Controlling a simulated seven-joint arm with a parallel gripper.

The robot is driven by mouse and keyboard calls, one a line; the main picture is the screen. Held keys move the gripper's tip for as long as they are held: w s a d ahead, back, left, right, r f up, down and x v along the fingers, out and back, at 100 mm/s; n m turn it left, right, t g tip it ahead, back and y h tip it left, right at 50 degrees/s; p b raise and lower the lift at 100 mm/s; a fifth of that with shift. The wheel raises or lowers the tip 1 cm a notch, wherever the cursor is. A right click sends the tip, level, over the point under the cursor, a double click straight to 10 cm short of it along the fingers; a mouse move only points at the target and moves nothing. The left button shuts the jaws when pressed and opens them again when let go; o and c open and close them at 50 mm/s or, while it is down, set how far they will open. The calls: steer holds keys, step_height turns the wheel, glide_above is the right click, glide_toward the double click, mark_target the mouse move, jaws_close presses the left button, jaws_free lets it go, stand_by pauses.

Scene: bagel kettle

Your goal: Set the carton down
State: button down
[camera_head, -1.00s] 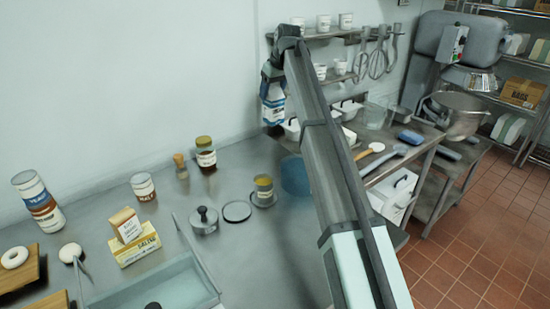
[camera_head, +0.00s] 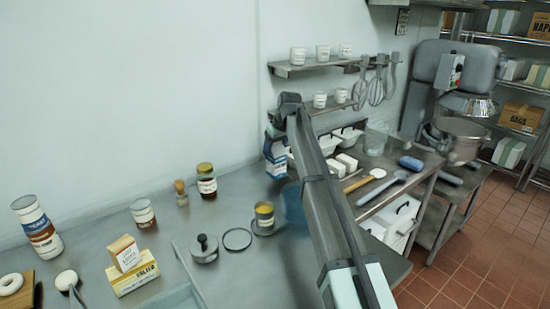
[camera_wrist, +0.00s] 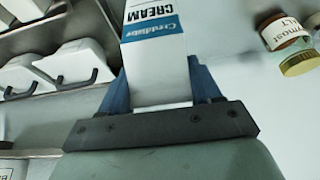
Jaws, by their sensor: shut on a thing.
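The carton (camera_head: 275,152) is white and blue and stands roughly upright in the head view, at the back right of the steel counter (camera_head: 225,275). Its base is low, close to the counter; I cannot tell whether it touches. In the wrist view the carton (camera_wrist: 155,50) shows a blue band and the word CREAM. My gripper (camera_wrist: 160,82) is shut on it, with a blue finger on each side.
A red-brown jar (camera_head: 207,182), a brush (camera_head: 181,192) and a yellow-topped jar (camera_head: 264,218) stand left of the carton. A blue container (camera_head: 293,205) is in front, partly behind my arm. White bins (camera_head: 349,137) and a wall shelf (camera_head: 318,64) are to the right.

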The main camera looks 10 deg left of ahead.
steer(key=shift+f, duration=1.85)
steer(key=shift+f, duration=0.1)
steer(key=shift+c, duration=1)
jaws_free()
steer(key=v, duration=1.2)
